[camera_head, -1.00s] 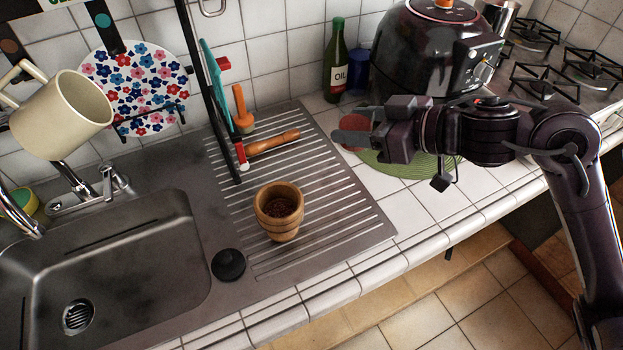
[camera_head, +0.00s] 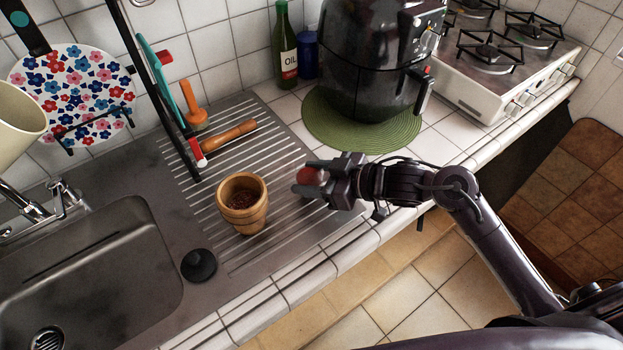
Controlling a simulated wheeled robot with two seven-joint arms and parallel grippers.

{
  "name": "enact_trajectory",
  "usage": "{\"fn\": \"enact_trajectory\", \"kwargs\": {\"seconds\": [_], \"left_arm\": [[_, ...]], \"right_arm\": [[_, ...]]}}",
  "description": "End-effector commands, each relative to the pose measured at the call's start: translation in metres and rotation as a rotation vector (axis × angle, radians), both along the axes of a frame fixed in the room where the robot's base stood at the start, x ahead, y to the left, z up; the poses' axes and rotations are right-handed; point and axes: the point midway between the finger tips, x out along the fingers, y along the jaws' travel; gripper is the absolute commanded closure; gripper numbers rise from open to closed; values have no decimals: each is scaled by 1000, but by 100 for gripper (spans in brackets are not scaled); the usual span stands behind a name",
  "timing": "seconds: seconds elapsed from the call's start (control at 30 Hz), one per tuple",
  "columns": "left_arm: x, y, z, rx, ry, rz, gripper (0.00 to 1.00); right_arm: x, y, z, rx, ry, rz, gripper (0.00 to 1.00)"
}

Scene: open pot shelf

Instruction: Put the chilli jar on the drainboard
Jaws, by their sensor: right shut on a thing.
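My right gripper (camera_head: 306,183) is shut on a small red, rounded thing (camera_head: 311,175), apparently the chilli jar. The fingers hide much of it, and no label shows. The gripper reaches in from the right, over the right part of the ribbed steel drainboard (camera_head: 262,150). I cannot tell exactly how high the jar is above the drainboard; no contact shows. My left gripper is not in view.
A wooden mortar (camera_head: 242,203) with dark red contents stands on the drainboard, left of my right gripper. A wooden pestle (camera_head: 229,135) lies behind it, and a black plug (camera_head: 199,265) is near the sink (camera_head: 90,280). A black fryer (camera_head: 375,65) stands on a green mat (camera_head: 335,130).

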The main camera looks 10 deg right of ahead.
Motion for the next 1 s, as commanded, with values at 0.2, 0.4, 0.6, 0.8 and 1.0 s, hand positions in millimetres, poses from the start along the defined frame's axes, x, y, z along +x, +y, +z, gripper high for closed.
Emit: {"fn": "enact_trajectory", "kwargs": {"seconds": [0.2, 0.4, 0.6, 0.8, 1.0], "left_arm": [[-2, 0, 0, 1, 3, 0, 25], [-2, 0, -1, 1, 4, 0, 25], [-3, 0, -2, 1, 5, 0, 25], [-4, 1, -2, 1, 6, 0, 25], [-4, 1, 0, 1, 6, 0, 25]], "right_arm": [[0, 0, -11, 0, -2, -1, 76], [0, 0, -12, 0, -1, 0, 76], [0, 0, -14, -1, -1, 0, 35], [0, 0, -14, -1, -1, 0, 28], [0, 0, -9, 0, -2, -1, 28]]}}
